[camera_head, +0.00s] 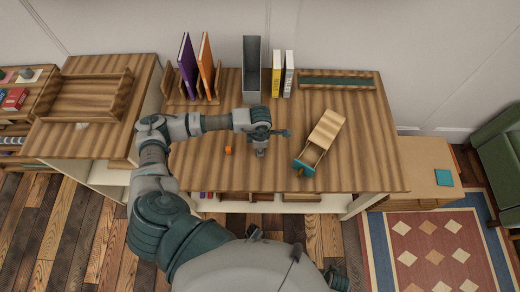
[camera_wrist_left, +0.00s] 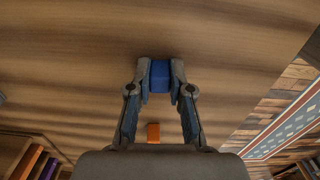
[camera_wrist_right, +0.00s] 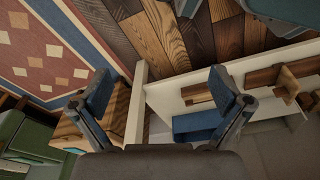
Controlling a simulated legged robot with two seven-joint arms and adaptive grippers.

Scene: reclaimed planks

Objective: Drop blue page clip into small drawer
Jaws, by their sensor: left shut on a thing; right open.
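My left gripper (camera_head: 261,150) is shut on the blue page clip (camera_wrist_left: 160,76), which sits between the fingertips over the desk top in the left wrist view. In the head view the hand hides the clip. The small drawer (camera_head: 312,153) projects from a striped wooden box (camera_head: 326,128) to the right of my left gripper. It looks pulled out, with a teal front (camera_head: 303,168) facing the desk's near edge. My right gripper (camera_wrist_right: 160,88) is open and empty, away from the desk top, with the floor and the desk's lower shelf beyond it.
An orange cube (camera_head: 228,150) lies on the desk (camera_head: 365,165) left of my left gripper. Upright books (camera_head: 187,66), a grey file holder (camera_head: 251,65) and a green-lined tray (camera_head: 336,82) stand along the back. Desk surface between gripper and drawer is clear.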

